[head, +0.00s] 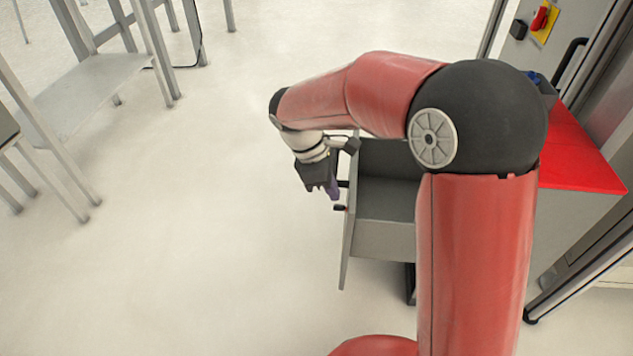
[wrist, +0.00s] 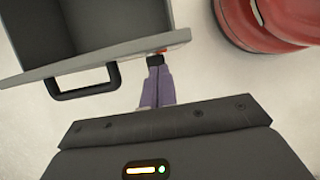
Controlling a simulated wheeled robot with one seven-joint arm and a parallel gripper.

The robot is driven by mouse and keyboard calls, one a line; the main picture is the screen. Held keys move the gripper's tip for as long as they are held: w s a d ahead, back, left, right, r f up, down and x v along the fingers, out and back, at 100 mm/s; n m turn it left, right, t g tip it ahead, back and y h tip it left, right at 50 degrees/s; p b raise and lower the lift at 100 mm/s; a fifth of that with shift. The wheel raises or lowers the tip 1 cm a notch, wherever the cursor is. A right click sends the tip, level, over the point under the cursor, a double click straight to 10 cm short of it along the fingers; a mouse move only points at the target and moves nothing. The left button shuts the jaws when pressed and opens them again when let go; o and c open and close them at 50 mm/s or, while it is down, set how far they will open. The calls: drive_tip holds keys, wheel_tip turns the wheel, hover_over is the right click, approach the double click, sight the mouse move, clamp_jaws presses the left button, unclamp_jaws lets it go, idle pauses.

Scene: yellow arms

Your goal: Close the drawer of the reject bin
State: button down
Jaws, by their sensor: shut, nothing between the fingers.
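The grey drawer (head: 385,232) of the reject bin stands pulled out to the left, and its inside looks empty. Its front panel (head: 348,245) faces left. In the wrist view the front panel (wrist: 140,47) carries a black bar handle (wrist: 85,88). My gripper (head: 335,193) is shut and empty, on the outer side of the front panel. In the wrist view its purple fingers (wrist: 155,62) point at the panel's right end, to the right of the handle; I cannot tell if they touch it. My arm hides part of the drawer and bin.
The bin has a red top (head: 578,155) at the right, beside a grey cabinet (head: 560,45) with a red switch. Grey metal tables (head: 90,80) stand at the upper left. The floor left of the drawer is clear.

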drive_tip(key=shift+d, duration=0.7)
drive_tip(key=shift+d, duration=0.6)
drive_tip(key=d+p, duration=0.5)
drive_tip(key=d, duration=1.4)
drive_tip(key=shift+s+d+p, duration=0.25)
drive_tip(key=shift+s+p, duration=0.1)
drive_tip(key=shift+s, duration=0.05)
drive_tip(key=shift+d, duration=0.1)
